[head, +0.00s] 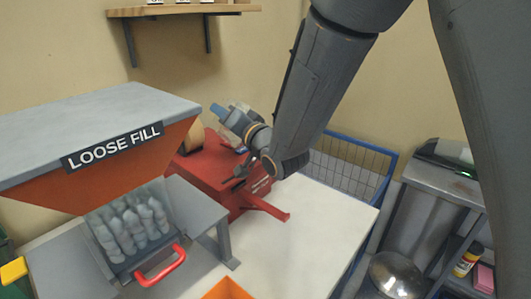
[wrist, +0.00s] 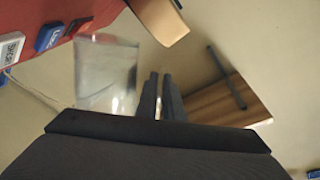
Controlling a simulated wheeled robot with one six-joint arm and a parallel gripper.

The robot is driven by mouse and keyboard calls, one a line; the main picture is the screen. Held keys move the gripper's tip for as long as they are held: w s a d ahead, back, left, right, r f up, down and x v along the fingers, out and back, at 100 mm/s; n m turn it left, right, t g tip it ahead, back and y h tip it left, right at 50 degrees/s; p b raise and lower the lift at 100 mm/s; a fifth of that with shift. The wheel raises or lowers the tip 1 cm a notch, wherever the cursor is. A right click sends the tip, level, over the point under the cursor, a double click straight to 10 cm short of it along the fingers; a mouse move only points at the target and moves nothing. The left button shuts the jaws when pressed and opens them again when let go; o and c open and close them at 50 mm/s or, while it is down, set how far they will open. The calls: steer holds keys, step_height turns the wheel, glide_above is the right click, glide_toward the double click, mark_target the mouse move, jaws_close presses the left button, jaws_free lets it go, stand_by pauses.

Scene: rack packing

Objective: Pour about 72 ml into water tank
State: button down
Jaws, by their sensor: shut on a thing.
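My gripper (head: 238,120) is above the red machine in the head view. Its two dark fingers (wrist: 160,76) are close together in the wrist view. A clear, see-through container (wrist: 105,72) is beside the fingers and tilted in the picture. My gripper is shut on it, though the grip point is hard to see. I cannot make out its water level. The red machine (head: 218,176) stands on the white table, with a tan roll (wrist: 160,18) at its back. A small blue part (head: 219,111) shows beside the gripper. I cannot pick out the water tank's opening.
The LOOSE FILL hopper (head: 100,125) stands at left, above a chute of bottle-like packs (head: 130,225). A wooden shelf (head: 170,10) is on the wall. A blue wire basket (head: 345,165) stands behind the white table (head: 290,245), whose right part is clear.

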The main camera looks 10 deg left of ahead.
steer(key=shift+f+m, duration=0.15)
steer(key=shift+m, duration=0.35)
stand_by(0.9)
steer(key=shift+s+a+r+n, duration=0.35)
steer(key=shift+r+n, duration=0.25)
steer(key=shift+n, duration=0.3)
steer(key=f+n+b, duration=0.1)
steer(key=s+a+n+b, duration=0.1)
steer(key=n, duration=0.1)
steer(key=shift+s+a+f, duration=0.2)
steer(key=shift+a+f, duration=0.05)
steer(key=shift+f, duration=0.15)
steer(key=shift+s+a+f+n+g+b, duration=0.4)
steer(key=shift+s+a+f+n+b, duration=0.3)
steer(key=shift+n, duration=0.4)
steer(key=shift+s+a+f+n+b, duration=0.2)
steer(key=shift+s+a+n+b, duration=0.2)
steer(key=shift+n, duration=0.7)
steer(key=shift+s+a+f+n+b, duration=0.15)
steer(key=shift+s+a+n+b, duration=0.15)
steer(key=shift+n, duration=0.8)
